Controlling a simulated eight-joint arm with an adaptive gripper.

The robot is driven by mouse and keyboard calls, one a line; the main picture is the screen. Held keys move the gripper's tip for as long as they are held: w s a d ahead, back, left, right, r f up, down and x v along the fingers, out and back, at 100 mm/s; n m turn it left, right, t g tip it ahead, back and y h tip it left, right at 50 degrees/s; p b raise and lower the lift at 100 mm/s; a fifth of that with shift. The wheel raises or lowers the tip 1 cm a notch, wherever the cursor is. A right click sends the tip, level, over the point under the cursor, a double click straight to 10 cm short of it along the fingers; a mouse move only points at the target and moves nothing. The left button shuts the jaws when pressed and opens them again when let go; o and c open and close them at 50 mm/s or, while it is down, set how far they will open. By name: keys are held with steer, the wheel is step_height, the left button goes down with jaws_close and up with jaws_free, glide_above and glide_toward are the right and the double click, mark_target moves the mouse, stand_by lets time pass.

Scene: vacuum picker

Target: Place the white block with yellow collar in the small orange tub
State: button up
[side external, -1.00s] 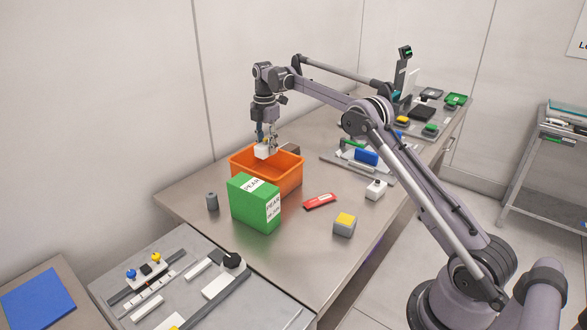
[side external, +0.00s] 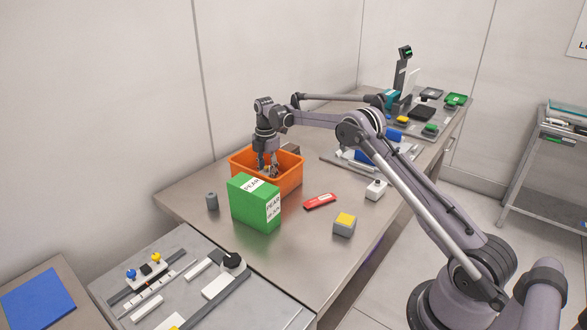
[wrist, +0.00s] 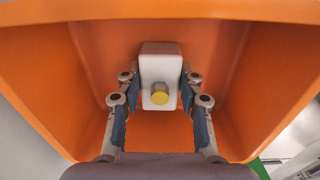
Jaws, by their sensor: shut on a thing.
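The white block with yellow collar (wrist: 160,64) is between my two fingers inside the small orange tub in the wrist view. Its yellow round part faces the camera. My gripper (wrist: 160,92) is shut on the block. In the side view my gripper (side external: 268,170) reaches down into the orange tub (side external: 292,182), and the tub's front wall and the green box hide the block there. The tub walls (wrist: 55,75) surround the fingers in the wrist view. I cannot tell whether the block touches the tub floor.
A green box labelled PEAR (side external: 254,205) stands right in front of the tub. A grey cylinder (side external: 212,201), a red flat item (side external: 320,201), a grey block with yellow top (side external: 344,225) and a white block (side external: 376,190) stand around on the metal table (side external: 300,255).

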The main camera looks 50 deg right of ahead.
mark_target(267, 168)
steer(key=o, duration=1.2)
steer(key=shift+f, duration=0.1)
step_height(267, 168, up, 12)
steer(key=s+a+r+m+t, duration=0.2)
steer(key=s+a+r+m, duration=0.3)
steer(key=r, duration=0.4)
steer(key=s+a+r+m+t, duration=0.2)
steer(key=s+a+r+m, duration=0.15)
steer(key=s+a, duration=0.5)
steer(key=s+a+f+m+t, duration=0.1)
steer(key=s+a+f+m, duration=0.1)
steer(key=s, duration=0.4)
steer(key=s+a+f+m+t, duration=0.1)
steer(key=s+a+f+m, duration=0.1)
steer(key=s+f+m, duration=0.2)
steer(key=s+a+f+m+t, duration=0.1)
steer(key=s+a+f+m, duration=0.1)
steer(key=s, duration=0.7)
steer(key=shift+s+f+m, duration=0.4)
steer(key=shift+f+m, duration=0.35)
